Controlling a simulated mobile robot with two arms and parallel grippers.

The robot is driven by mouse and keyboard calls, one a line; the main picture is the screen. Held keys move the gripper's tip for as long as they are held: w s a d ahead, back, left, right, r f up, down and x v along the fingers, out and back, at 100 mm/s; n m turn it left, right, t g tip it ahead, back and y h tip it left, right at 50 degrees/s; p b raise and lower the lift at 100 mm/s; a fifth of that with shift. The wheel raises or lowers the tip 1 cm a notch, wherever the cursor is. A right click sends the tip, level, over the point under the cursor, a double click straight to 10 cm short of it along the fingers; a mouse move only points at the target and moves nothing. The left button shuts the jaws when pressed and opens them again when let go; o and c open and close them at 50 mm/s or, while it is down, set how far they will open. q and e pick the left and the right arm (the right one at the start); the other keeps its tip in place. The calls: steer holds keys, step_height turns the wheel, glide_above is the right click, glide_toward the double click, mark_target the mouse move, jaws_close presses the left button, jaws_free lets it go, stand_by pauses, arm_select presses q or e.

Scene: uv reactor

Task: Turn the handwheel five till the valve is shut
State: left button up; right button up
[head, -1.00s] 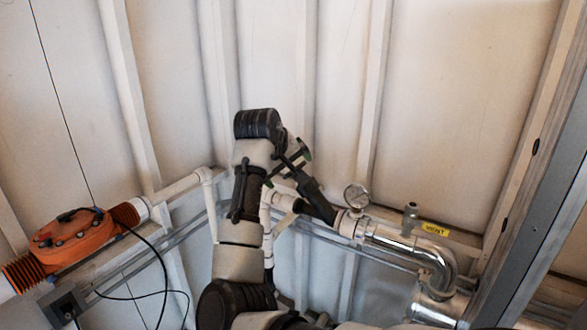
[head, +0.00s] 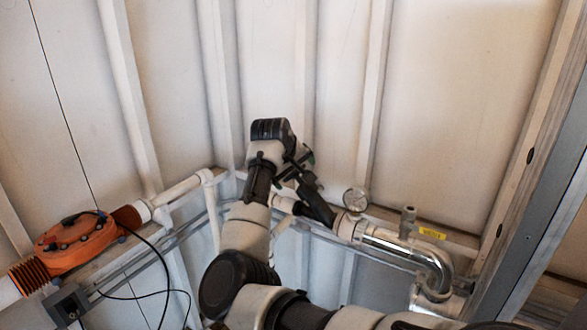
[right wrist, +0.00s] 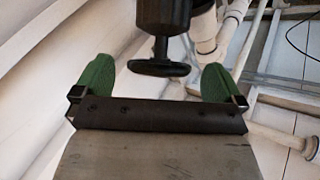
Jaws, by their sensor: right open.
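A black handwheel (right wrist: 158,68) shows in the right wrist view, edge-on on a short stem under a dark valve body (right wrist: 164,16). I cannot read a number on it. My right gripper (right wrist: 157,80) is open, its two green fingers on either side of the handwheel with a gap at each side. In the head view the right gripper (head: 303,160) is at the upper end of the slanted black valve body (head: 318,207) on the pipe. The handwheel is largely hidden there by the gripper. My left gripper is not in view.
A pressure gauge (head: 356,198) and a shiny bent pipe (head: 410,247) with a yellow label (head: 432,233) lie right of the valve. White pipes (head: 180,190) run behind my arm. An orange housing (head: 78,241) with black cables is at left. The ribbed wall is close behind.

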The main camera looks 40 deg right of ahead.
steer(key=shift+d+f, duration=0.2)
steer(key=shift+f, duration=0.15)
steer(key=shift+c, duration=0.5)
steer(key=c, duration=0.7)
steer(key=shift+w+a+f+m+h, duration=0.1)
steer(key=shift+a+m+h, duration=0.05)
steer(key=shift+m+h, duration=0.45)
steer(key=shift+f+m+g+h, duration=0.15)
steer(key=shift+m+g+h, duration=0.35)
steer(key=shift+h, duration=0.1)
steer(key=shift+w+a+f+m+g+h+b, duration=0.15)
steer(key=shift+m+g+h+b, duration=0.15)
steer(key=shift+m+h, duration=0.2)
steer(key=shift+w+a+f+m+g+h+b, duration=0.1)
steer(key=shift+m+g+h+b, duration=0.15)
steer(key=shift+m+h, duration=0.2)
steer(key=shift+w+a+f+m+g+h+b, duration=0.1)
steer(key=shift+w+m+g+h+b, duration=0.05)
steer(key=shift+m+g+h+b, duration=1.15)
